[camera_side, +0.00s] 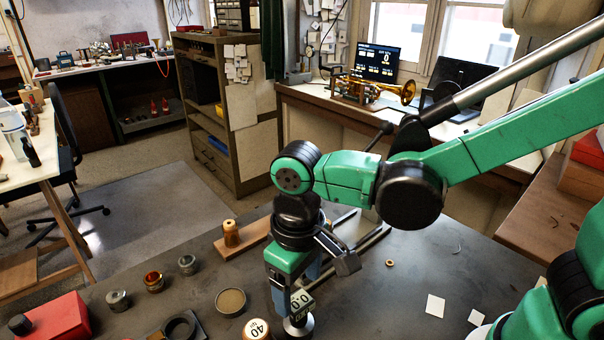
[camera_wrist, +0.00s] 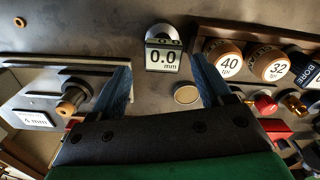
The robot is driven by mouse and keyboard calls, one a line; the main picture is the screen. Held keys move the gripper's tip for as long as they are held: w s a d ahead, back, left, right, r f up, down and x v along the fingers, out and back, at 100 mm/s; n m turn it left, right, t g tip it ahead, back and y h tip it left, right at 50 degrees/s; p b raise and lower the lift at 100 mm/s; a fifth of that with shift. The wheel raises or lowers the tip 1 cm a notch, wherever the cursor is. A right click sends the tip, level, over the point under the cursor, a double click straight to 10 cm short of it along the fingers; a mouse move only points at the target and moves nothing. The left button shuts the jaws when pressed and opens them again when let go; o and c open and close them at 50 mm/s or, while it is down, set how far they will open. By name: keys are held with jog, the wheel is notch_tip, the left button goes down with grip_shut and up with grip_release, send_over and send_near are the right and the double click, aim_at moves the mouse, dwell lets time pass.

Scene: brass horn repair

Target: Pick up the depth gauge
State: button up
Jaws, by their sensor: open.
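The depth gauge is a small block with a display reading 0.0 mm and a round metal base. It stands on the dark bench in the side view (camera_side: 300,303), partly hidden by my gripper (camera_side: 291,290). In the wrist view the depth gauge (camera_wrist: 163,57) shows at top centre, between and slightly beyond the tips of my gripper (camera_wrist: 161,72). My gripper points down, its two blue fingers spread apart with nothing visibly held. One finger is on each side of the gauge in the wrist view. Whether they touch it I cannot tell.
Wooden-topped pieces marked 40 (camera_wrist: 229,64) and 32 (camera_wrist: 272,64) stand right of the gauge in the wrist view. A round flat disc (camera_side: 230,302) lies close by. A wooden peg (camera_side: 231,233) stands on a board. Bench right of my gripper is mostly clear.

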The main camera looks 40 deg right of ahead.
aim_at(298, 317)
jog(key=shift+s+a+f, duration=0.1)
jog(key=shift+a+f, duration=0.05)
jog(key=shift+f, duration=3.6)
jog(key=shift+c, duration=0.3)
grip_shut()
